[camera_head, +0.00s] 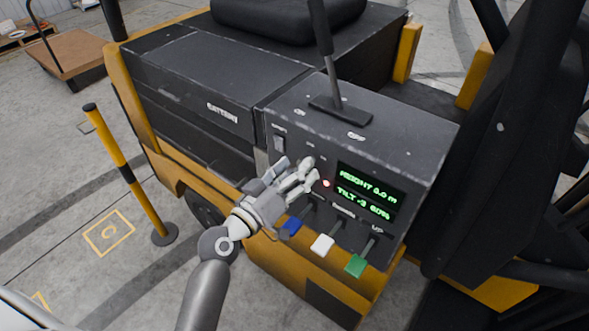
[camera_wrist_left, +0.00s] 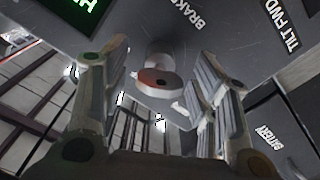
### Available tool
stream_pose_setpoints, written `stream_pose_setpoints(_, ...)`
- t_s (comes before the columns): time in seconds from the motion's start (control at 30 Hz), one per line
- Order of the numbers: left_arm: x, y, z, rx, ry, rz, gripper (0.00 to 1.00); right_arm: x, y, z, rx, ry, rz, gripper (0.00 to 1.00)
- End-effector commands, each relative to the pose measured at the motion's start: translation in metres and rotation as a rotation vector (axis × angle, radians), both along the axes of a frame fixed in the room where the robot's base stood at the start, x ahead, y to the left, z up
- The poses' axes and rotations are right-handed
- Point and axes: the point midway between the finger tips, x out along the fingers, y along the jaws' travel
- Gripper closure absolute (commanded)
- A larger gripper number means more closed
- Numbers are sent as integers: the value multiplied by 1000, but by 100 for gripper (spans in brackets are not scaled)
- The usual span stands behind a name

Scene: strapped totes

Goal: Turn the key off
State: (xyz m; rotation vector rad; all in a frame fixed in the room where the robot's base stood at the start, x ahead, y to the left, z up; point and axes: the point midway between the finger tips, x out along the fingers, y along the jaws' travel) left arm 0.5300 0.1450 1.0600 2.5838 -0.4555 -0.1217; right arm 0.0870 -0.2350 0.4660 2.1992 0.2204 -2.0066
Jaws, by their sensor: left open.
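The key (camera_wrist_left: 155,82) looks like a pale, round-headed piece standing out from the dark control panel in the left wrist view. It has a reddish-brown mark on its head. My left gripper (camera_wrist_left: 162,62) is open, with one finger on each side of the key and visible gaps between. In the head view, my left gripper (camera_head: 293,172) is at the front face of the forklift's control panel (camera_head: 400,140), left of the lit display. My right gripper is not in view.
Blue, white and green levers (camera_head: 322,245) stick out just below the gripper. A red light (camera_head: 326,183) sits beside the green-lettered display (camera_head: 368,190). A tall black lever (camera_head: 325,50) rises from the panel top. A yellow-black post (camera_head: 125,165) stands left on open floor.

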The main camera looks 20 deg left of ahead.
Motion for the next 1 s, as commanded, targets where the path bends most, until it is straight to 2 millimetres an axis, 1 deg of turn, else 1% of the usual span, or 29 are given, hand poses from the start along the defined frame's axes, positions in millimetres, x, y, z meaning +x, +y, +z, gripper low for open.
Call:
stream_pose_setpoints(0.17, 0, 0, 0, 0, 0, 0, 45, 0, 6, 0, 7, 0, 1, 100)
stream_pose_setpoints(0.2, 0, 0, 0, 0, 0, 0, 46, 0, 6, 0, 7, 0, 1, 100)
stream_pose_setpoints(0.6, 0, 0, 0, 0, 0, 1, 97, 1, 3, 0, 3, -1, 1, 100)
stream_pose_setpoints(0.63, 0, 0, 0, 0, 0, 1, 100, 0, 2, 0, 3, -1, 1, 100)
stream_pose_setpoints(1.0, 0, 0, 1, -17, 5, 0, 100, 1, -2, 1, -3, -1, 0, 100)
